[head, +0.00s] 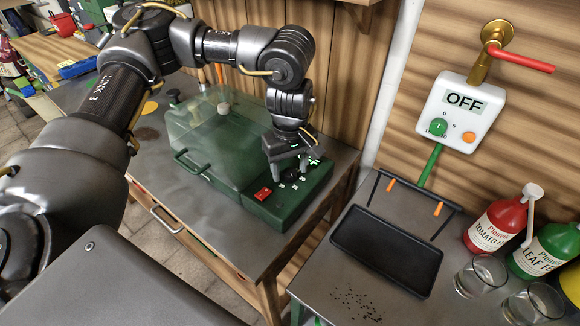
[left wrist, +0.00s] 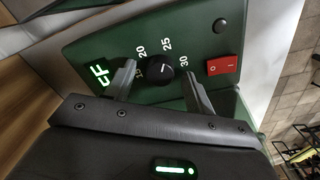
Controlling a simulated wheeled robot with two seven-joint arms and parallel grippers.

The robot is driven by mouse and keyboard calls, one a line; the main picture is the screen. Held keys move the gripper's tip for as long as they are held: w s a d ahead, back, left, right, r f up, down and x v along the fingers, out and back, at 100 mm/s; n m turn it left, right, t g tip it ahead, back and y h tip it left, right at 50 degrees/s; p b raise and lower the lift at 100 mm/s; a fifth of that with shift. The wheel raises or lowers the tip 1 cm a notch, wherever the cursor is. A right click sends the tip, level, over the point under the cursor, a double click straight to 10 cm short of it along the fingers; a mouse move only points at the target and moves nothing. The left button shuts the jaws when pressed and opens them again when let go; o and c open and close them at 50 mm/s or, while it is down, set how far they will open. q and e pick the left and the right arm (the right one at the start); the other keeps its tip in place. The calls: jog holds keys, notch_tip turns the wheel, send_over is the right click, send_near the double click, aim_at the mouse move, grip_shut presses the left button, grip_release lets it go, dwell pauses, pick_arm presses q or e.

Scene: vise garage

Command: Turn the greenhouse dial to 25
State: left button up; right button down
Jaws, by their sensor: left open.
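The green greenhouse (head: 205,135) with its clear cover stands on the workbench, with a dark green control panel on its right side. In the left wrist view the dial (left wrist: 160,75) is a round black knob with a small white mark. The printed numbers 20, 25 and 30 are around it; a lower number is partly hidden by a finger. I cannot tell exactly which number the mark points to. My left gripper (head: 287,168) is over the panel, open, with one finger on each side of the dial. Contact with the knob cannot be made out. My right gripper is out of view.
A red switch (left wrist: 224,65) and a lit green display (left wrist: 100,74) are on the panel by the dial. To the right, a second table holds a black tray (head: 388,250), glasses and bottles. A white OFF box (head: 459,112) hangs on the wall.

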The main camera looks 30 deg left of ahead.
aim_at(290, 172)
pick_arm(q)
notch_tip(290, 172, up, 11)
jog(key=shift+f, duration=0.2)
dwell(0.6)
